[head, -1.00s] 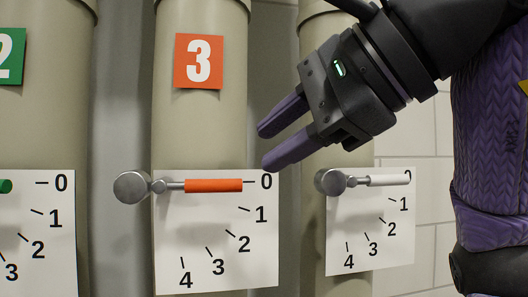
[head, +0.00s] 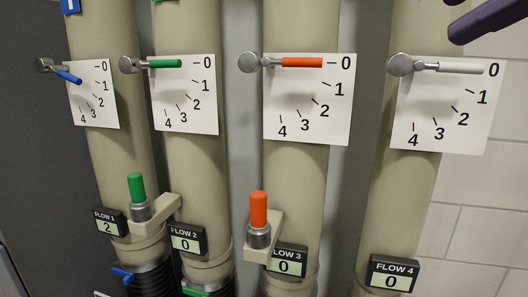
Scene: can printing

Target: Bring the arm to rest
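My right gripper (head: 468,18) shows only in part at the top right corner. One purple finger and a sliver of the other are seen with a gap between them, above the white lever (head: 460,68), apart from it. Nothing is seen between the fingers. My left gripper is not in view. The white, orange (head: 302,62) and green (head: 165,64) levers lie level at 0 on their dial cards. The blue lever (head: 69,77) is tilted down to the right.
Several beige pipes stand side by side. The FLOW 1 display (head: 109,224) reads 2; FLOW 2 (head: 185,241), FLOW 3 (head: 287,262) and FLOW 4 (head: 393,274) read 0. A green-topped peg (head: 137,187) and an orange-topped peg (head: 258,209) stand upright in brackets.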

